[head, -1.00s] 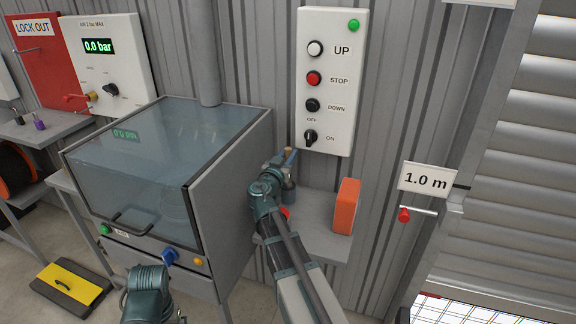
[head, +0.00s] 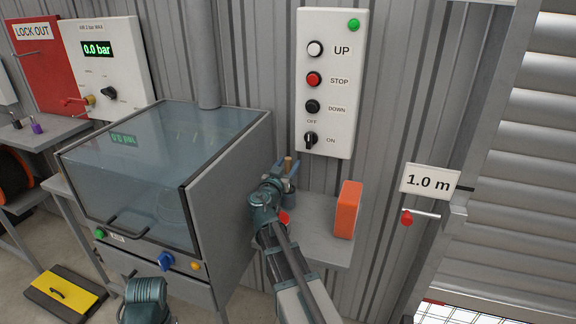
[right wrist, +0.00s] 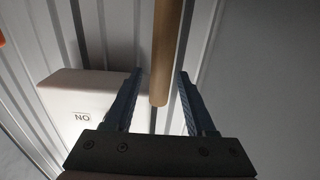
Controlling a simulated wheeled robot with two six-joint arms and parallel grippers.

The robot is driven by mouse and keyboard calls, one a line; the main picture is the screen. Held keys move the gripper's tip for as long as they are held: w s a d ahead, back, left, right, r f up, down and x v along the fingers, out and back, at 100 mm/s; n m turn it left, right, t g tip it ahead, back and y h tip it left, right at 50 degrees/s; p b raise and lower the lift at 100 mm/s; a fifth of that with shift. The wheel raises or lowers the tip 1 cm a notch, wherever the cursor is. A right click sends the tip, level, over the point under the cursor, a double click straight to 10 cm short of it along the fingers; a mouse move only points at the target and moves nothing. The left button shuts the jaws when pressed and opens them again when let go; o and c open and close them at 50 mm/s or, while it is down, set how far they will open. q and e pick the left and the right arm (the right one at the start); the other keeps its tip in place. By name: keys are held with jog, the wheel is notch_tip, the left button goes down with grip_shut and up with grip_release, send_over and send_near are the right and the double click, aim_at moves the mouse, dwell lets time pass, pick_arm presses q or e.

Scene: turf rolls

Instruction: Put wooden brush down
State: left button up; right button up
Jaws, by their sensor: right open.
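The wooden brush shows only as its round tan handle (head: 289,164), upright at my right gripper above the small grey shelf (head: 322,242). My right gripper (head: 286,169) is open, with its blue fingers apart on either side of the handle. In the right wrist view the handle (right wrist: 165,50) stands between the open fingers (right wrist: 160,85), with a gap on each side. The brush's bristle end and what it rests on are hidden. My left gripper is out of view; only part of that arm shows at the bottom.
An orange block (head: 347,210) stands on the shelf's right. A red item (head: 284,217) shows beside my right arm. A glass-lidded cabinet (head: 165,165) is close on the left. A control box (head: 326,90) hangs above. The shelf's front middle is clear.

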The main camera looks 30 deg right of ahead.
jog(key=shift+r+p, duration=0.25)
jog(key=shift+p, duration=0.05)
jog(key=v, duration=1.2)
jog(key=shift+s+f, duration=0.1)
jog(key=shift+f, duration=0.05)
